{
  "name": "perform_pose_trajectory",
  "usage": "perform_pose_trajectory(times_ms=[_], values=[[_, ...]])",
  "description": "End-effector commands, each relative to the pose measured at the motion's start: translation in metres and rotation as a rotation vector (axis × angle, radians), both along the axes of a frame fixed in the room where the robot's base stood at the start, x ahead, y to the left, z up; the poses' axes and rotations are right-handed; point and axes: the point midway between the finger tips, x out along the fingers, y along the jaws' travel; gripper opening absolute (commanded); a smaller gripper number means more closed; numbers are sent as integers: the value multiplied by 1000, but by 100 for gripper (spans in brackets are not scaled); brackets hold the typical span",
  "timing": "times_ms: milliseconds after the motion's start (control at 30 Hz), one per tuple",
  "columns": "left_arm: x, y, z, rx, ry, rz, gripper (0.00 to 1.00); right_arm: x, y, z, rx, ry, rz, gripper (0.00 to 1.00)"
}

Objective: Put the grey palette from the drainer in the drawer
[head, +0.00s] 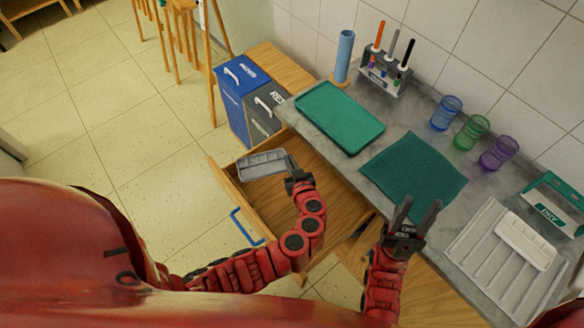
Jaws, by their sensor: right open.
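The grey palette (262,164) is at the open wooden drawer (277,213), above its far left part. I cannot tell whether it touches the drawer. My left gripper (292,170) is shut on the palette's right end. My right gripper (418,208) is open and empty, over the near edge of the dark green cloth on the counter. The drainer (478,246) is a pale ribbed rack at the right of the counter. A white palette (525,244) lies on it.
The drawer has a blue handle (246,227). On the counter are a green tray (340,116), the dark green cloth (412,168), a blue cup (446,113), a green cup (471,132), a purple cup (499,152) and a marker holder (383,78). Blue and grey bins (240,84) stand behind the drawer.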

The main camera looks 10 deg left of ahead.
Motion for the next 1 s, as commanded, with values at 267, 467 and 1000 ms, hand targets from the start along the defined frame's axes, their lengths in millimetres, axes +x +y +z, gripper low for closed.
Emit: perform_pose_trajectory(times_ms=[267, 467, 1000], values=[[0, -1, -20, 1, 2, -1, 0, 0, 0, 6, 0, 0, 0, 45], [0, -1, -40, -1, -1, -1, 0, 0, 0, 9, 0, 0, 0, 45], [0, -1, -48, -3, -2, -1, 0, 0, 0, 1, 0, 0, 0, 45]])
